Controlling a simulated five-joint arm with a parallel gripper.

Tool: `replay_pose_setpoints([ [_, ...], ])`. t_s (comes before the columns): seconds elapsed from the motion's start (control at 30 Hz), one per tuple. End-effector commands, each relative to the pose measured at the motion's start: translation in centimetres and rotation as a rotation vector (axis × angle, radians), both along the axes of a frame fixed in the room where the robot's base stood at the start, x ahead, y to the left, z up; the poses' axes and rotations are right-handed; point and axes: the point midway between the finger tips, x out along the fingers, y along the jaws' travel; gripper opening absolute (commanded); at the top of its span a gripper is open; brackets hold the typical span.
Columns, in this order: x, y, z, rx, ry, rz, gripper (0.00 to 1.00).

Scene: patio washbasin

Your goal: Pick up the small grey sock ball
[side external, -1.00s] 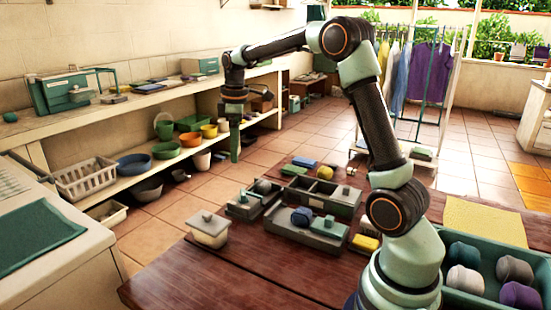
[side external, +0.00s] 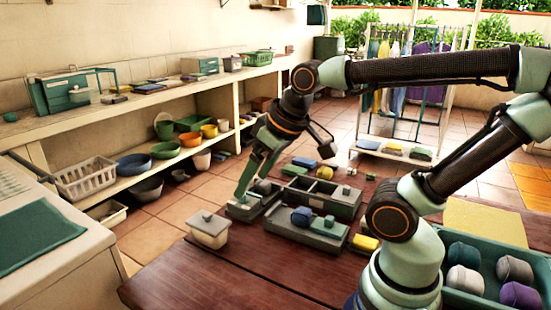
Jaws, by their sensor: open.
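A small grey ball (side external: 263,186), likely the grey sock ball, sits in the left dark tray (side external: 272,201) on the wooden table. My gripper (side external: 250,188) is open and points steeply down at this tray. Its green fingers are just left of and above the ball, and partly overlap it in the picture. I cannot tell whether they touch it. A larger grey rolled ball (side external: 514,269) lies in the teal crate (side external: 446,236) at the right, beside teal, lavender and purple ones.
A lidded cream box (side external: 209,230) stands at the table's left edge. A yellow block (side external: 366,243) lies nearby. The front of the table (side external: 260,270) is clear.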

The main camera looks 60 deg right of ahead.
Motion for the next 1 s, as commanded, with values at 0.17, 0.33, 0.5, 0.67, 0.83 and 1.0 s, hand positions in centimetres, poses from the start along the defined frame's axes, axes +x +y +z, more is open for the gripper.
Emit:
replay_pose_setpoints([
  [0.17,-0.3,0.2,-0.2,0.008,-0.006,-0.009,0.88],
  [0.33,-0.3,0.1,-0.2,0.006,-0.006,-0.008,0.88],
  [0.5,-0.2,0.1,-0.2,0.006,-0.005,-0.008,0.99],
  [0.67,-0.2,0.1,-0.2,0.006,-0.005,-0.007,1.00],
  [0.83,0.2,-0.1,0.2,0.013,0.001,-0.028,1.00],
  [1.0,2.6,-1.8,1.7,0.050,0.045,-0.153,1.00],
])
